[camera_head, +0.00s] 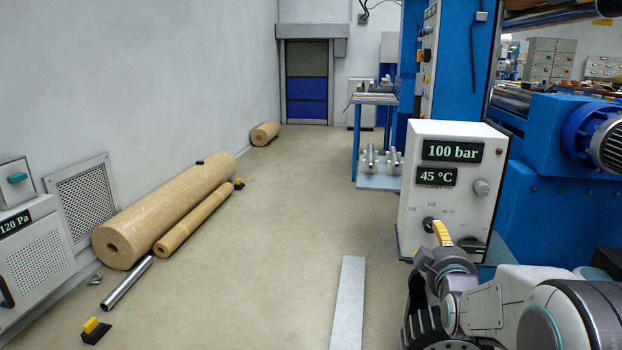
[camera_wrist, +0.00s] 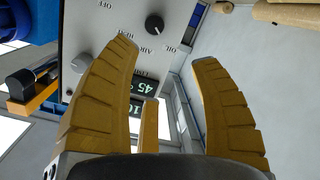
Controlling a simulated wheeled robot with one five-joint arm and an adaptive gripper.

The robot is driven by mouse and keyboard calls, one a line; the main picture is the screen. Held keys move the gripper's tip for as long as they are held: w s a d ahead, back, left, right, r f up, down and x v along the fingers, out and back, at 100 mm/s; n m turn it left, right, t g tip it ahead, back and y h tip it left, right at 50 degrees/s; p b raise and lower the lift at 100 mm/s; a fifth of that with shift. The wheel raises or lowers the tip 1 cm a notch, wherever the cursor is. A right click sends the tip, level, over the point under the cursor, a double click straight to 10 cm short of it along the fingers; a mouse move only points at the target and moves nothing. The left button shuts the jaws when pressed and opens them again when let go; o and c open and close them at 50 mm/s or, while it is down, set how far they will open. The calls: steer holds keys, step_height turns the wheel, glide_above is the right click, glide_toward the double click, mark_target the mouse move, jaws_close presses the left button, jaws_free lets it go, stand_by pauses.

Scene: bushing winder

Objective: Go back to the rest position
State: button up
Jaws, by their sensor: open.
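My gripper (camera_head: 442,232) is at the lower right of the head view, in front of the lower part of the white control box (camera_head: 420,205). The box face, with a black knob (camera_wrist: 154,23) and a grey knob (camera_wrist: 81,63), lies beyond the fingers. In the head view the box has displays reading 100 bar (camera_head: 452,150) and 45 °C (camera_head: 437,177).
Large brown rolls (camera_head: 165,210) lie along the left wall. A metal tube (camera_head: 127,284) and a yellow-black block (camera_head: 94,330) lie on the floor near a white cabinet (camera_head: 30,260). Blue machinery (camera_head: 560,225) stands at the right. The middle floor is open.

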steer(key=s+a+r+m+g+y+p, duration=0.1)
steer(key=s+a+r+g+p, duration=0.2)
steer(key=s+r+p, duration=0.6)
steer(key=s+a+r+m+g+y+p, duration=0.1)
steer(key=s+a+r+g+p, duration=0.3)
steer(key=s+r+p, duration=0.4)
steer(key=s+a+r+m+g+y+p, duration=0.1)
steer(key=s+r+g+p, duration=0.4)
steer(key=s+p, duration=1.2)
step_height(320, 180, up, 5)
steer(key=shift+s+a+f+m+p, duration=0.25)
steer(key=shift+a+m+p, duration=0.45)
steer(key=shift+a+m, duration=0.35)
steer(key=shift+a, duration=0.1)
